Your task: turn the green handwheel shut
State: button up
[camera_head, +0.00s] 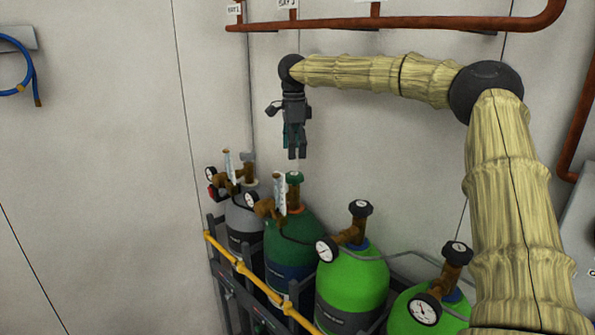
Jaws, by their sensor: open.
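The green handwheel (295,177) sits on top of the brass valve of a dark green gas cylinder (297,240), second from the left in the row. My gripper (297,157) points downward above the green handwheel, with a visible gap between them. It is open and holds nothing. The wheel faces up and is not covered by my gripper. Whether the valve is open or shut cannot be told from this view.
A grey cylinder (243,215) stands to the left, and bright green cylinders (354,283) with black handwheels (360,208) to the right. Gauges and flowmeter tubes stick up around the valves. A yellow rail (248,277) runs along the front. Copper pipes (400,22) run along the wall above.

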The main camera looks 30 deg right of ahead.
aim_at(295, 173)
notch_tip(295, 173, down, 8)
jog(key=p, duration=0.3)
jog(key=shift+f, duration=0.2)
jog(key=shift+s, duration=0.1)
jog(key=c, duration=1)
